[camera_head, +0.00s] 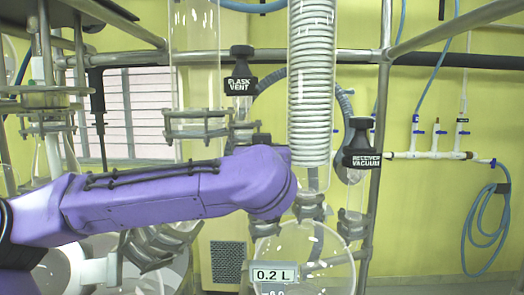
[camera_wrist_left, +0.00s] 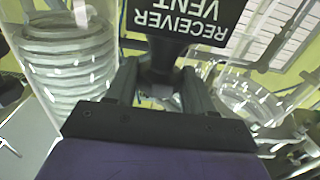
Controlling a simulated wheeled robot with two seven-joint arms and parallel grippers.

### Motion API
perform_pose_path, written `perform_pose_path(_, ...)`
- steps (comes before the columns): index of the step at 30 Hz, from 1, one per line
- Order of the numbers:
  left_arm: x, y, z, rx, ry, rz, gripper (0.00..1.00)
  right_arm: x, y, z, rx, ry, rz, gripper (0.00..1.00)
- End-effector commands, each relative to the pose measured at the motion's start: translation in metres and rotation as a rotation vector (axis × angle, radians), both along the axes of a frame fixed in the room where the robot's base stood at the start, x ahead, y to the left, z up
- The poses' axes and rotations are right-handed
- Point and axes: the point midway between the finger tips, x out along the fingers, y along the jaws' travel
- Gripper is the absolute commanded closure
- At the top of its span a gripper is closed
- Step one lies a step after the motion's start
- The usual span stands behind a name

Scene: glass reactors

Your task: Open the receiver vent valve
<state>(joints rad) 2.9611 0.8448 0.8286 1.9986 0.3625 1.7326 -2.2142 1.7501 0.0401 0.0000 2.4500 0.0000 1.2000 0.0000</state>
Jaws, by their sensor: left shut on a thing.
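The receiver vent valve has a black handle (camera_wrist_left: 186,18) with white "RECEIVER VENT" lettering, upside down at the top of the left wrist view. My left gripper (camera_wrist_left: 160,78) is shut on the dark narrower part below the lettered face, one finger on each side. In the head view my purple left arm reaches in from the left across the middle, and its wrist hides the gripper and this valve. How far the handle is turned cannot be told. My right gripper is in neither view.
The flask vent valve (camera_head: 240,75) and receiver vacuum valve (camera_head: 361,147) flank the coiled glass condenser (camera_head: 311,80). A round glass receiver (camera_head: 325,250) marked 0.2 L hangs below. Metal frame rods (camera_head: 378,150) and glassware crowd the arm. A blue hose (camera_head: 485,225) hangs at right.

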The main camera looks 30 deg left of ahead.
Motion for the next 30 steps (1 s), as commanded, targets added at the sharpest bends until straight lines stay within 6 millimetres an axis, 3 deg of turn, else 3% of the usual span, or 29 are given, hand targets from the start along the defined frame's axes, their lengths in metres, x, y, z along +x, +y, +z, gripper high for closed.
perform_pose_path(15, 0.0057, -0.0065, -0.0040, 0.000, 0.009, 0.413, 0.78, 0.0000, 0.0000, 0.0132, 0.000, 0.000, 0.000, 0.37)
perform_pose_path(30, 0.0075, -0.0067, -0.0057, -0.005, 0.012, 0.545, 0.78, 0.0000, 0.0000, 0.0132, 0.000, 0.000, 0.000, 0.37)
